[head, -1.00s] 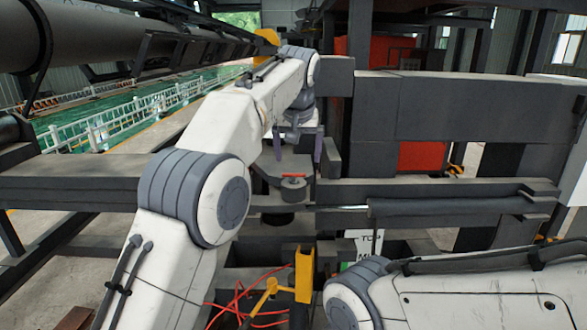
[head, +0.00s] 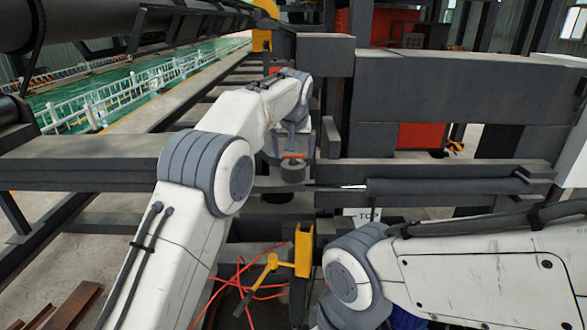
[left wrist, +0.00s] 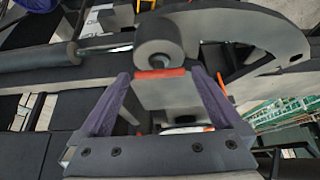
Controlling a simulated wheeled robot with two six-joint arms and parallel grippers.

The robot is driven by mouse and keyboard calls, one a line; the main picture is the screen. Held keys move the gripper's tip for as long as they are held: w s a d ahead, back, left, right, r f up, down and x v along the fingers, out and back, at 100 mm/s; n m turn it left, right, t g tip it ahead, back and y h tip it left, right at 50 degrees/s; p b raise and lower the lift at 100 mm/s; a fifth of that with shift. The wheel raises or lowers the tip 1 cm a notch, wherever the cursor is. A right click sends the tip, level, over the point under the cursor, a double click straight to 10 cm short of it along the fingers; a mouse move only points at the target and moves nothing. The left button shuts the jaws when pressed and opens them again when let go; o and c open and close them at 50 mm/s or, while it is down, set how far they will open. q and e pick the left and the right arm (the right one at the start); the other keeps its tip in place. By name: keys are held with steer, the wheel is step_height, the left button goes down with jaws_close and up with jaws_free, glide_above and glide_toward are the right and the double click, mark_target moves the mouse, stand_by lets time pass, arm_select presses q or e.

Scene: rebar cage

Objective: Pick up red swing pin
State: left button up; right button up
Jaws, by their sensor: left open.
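The red swing pin (head: 293,155) shows as a short red bar against a grey round boss (head: 293,171) in the head view. In the left wrist view the red pin (left wrist: 160,73) lies crosswise beside the grey roller-like boss (left wrist: 158,45). My left gripper (head: 288,148) is open over the pin. In the left wrist view its two purple fingers (left wrist: 159,76) stand on either side of the pin, with gaps visible. Their exact depth against the pin is hard to tell. My right arm shows at the lower right, but its gripper is outside the view.
A grey curved arm (left wrist: 255,25) adjoins the boss. A dark cylinder (head: 450,186) runs to the right of it. Thick grey beams (head: 80,173) surround the spot. A yellow bracket (head: 304,250) and red cables (head: 250,285) lie below.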

arm_select(q)
steer(key=shift+w+f, duration=0.1)
steer(key=shift+f, duration=0.1)
jaws_close()
steer(key=shift+r, duration=0.1)
steer(key=shift+r, duration=0.15)
